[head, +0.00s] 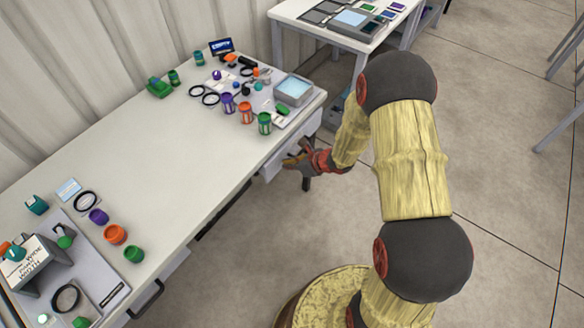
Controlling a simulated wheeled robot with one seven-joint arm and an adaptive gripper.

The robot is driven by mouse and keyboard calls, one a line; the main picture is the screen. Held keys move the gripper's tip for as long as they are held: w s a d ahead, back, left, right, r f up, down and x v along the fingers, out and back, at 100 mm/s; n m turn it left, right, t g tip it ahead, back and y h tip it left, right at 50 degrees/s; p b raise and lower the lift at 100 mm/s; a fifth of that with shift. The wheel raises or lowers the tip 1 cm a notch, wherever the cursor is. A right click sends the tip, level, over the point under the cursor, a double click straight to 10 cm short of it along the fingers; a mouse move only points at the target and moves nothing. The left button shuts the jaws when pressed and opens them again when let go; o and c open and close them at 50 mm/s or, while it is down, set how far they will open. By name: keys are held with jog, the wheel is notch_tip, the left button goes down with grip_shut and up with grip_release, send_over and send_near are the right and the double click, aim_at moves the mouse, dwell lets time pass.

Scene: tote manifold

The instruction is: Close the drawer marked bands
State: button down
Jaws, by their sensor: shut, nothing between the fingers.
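My gripper (292,162) is shut and empty. It is beside the front edge of the long white table (150,135), near its right end. A pale drawer front (271,168) shows under the table edge, just left of the fingers. I cannot tell whether the fingers touch it. A second drawer with a dark handle (148,297) is under the table's front edge at the lower left. No label reading bands is legible on either drawer, and how far each one stands out is hard to tell from above.
Orange, green and purple cups (246,113) and black rings stand at the table's far right. A grey tray with a lettered box (35,262) is at the lower left. A second table (293,10) stands behind. The floor (500,200) at right is open.

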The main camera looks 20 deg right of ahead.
aim_at(280, 159)
jog(key=shift+w, duration=0.1)
jog(key=w+a, duration=0.2)
jog(key=w, duration=0.1)
jog(key=shift+w+a+b, duration=0.3)
jog(key=shift+a+b, duration=0.05)
jog(key=shift+a, duration=0.05)
jog(key=shift+d, duration=0.15)
